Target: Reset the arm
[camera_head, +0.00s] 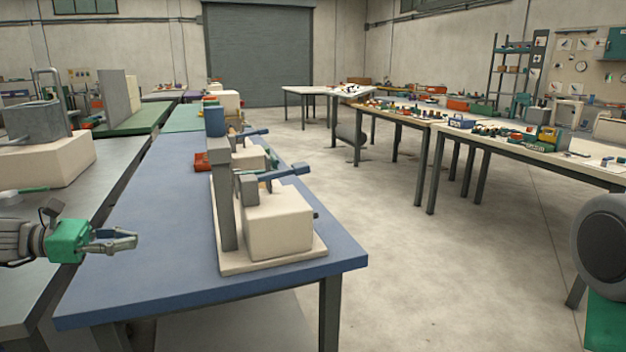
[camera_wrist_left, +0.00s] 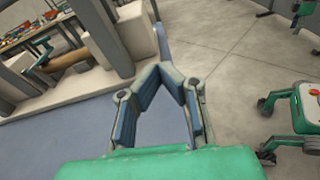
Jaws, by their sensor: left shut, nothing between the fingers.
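My left gripper (camera_head: 122,240) comes in from the left over the near part of the blue table (camera_head: 150,262). Its fingers are shut with nothing between them, and the fingertips meet in the left wrist view (camera_wrist_left: 170,72). To its right stands the winder, a cream block (camera_head: 278,222) on a cream base plate with a grey upright post (camera_head: 222,195). A blue-grey lever arm (camera_head: 284,172) sticks out over the top of the block, tilted up to the right. The gripper is clear of the winder and touches nothing. My right gripper is out of view.
A second, similar winder stands behind, with a red bin (camera_head: 203,162) and a blue cylinder (camera_head: 214,121) near it. The near left of the blue table is bare.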

